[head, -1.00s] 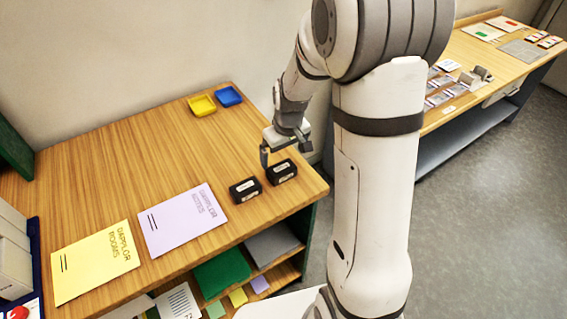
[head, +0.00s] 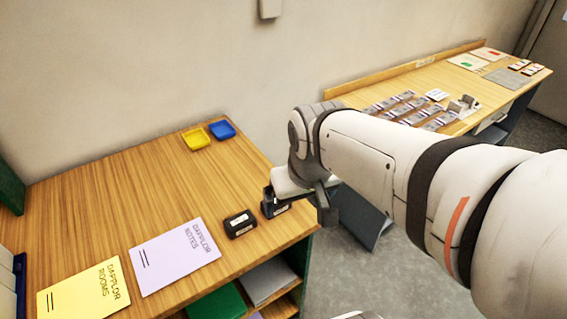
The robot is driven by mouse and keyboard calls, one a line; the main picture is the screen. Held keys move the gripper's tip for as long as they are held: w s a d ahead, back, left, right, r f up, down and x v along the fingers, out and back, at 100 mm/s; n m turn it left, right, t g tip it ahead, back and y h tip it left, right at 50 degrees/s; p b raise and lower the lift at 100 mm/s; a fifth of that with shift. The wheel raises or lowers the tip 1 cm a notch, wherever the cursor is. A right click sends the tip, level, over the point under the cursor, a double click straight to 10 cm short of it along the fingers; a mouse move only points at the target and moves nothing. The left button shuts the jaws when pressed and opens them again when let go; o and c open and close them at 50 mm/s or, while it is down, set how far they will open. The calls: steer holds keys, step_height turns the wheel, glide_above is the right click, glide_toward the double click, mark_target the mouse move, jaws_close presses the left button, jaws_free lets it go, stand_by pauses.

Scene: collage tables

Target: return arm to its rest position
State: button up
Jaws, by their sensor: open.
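My arm reaches in from the right, its pale forearm low across the right half of the head view. My gripper (head: 271,198) is at the right end of the near wooden table, its jaws open. A dark finger shows just beside the right black block (head: 281,209), overlapping it in the picture. Whether they touch I cannot tell, and the wrist hides part of the gripper. The left black block (head: 239,224) stands apart from the gripper on the table.
The near table (head: 130,190) also holds a yellow tray (head: 196,139), a blue tray (head: 222,130), a purple sheet (head: 175,257) and a yellow sheet (head: 84,292). A second table (head: 400,85) with cards stands along the wall at right, partly behind my arm. The table's middle is clear.

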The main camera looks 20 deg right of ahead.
steer(key=shift+s+d+r+m, duration=0.1)
steer(key=shift+s+m, duration=0.05)
steer(key=shift+s, duration=0.55)
steer(key=shift+s+d+m, duration=0.1)
steer(key=shift+s+m, duration=0.05)
steer(key=shift+s, duration=0.55)
